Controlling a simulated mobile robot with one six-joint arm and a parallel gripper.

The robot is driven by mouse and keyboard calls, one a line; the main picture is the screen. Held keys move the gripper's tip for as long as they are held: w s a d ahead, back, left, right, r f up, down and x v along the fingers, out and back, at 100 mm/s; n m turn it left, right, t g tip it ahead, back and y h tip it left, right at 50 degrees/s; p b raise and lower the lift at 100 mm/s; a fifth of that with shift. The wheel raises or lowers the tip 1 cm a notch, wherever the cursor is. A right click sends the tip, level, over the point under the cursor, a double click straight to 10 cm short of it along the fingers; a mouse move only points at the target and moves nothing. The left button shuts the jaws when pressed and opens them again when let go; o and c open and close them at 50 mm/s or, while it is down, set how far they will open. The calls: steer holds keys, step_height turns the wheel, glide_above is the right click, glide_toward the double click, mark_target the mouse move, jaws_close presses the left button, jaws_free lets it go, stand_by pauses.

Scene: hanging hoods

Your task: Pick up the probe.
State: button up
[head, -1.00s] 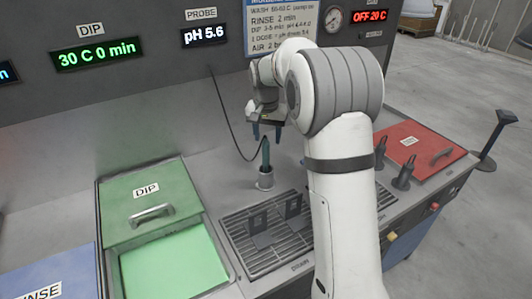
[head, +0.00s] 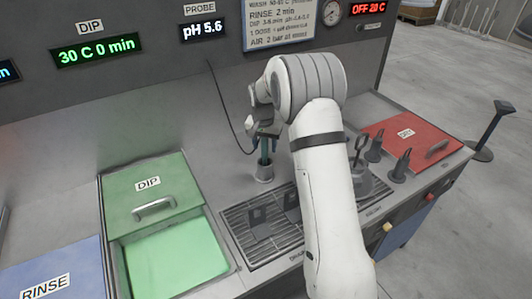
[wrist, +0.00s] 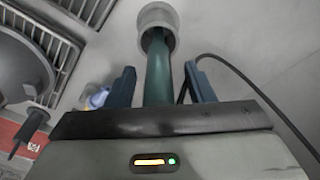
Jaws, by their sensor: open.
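The probe (wrist: 158,72) is a dark green rod standing in a small grey cup (head: 264,173) on the bench, with a black cable running up to the panel. In the head view the probe (head: 265,152) is partly hidden by my gripper. In the wrist view my gripper (wrist: 160,80) is open, with one blue finger on each side of the probe and a gap on both sides. The probe's upper end is hidden behind the gripper body.
A drain grate (head: 235,222) with dark clips lies in front of the cup. The green DIP tank (head: 150,190) stands to the left, partly open. Black-handled tools (head: 400,167) and a red lid (head: 412,135) are to the right. The panel rises behind.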

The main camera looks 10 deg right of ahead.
steer(key=shift+c, duration=0.3)
jaws_close()
step_height(320, 180, up, 12)
steer(key=shift+r, duration=0.1)
stand_by(0.7)
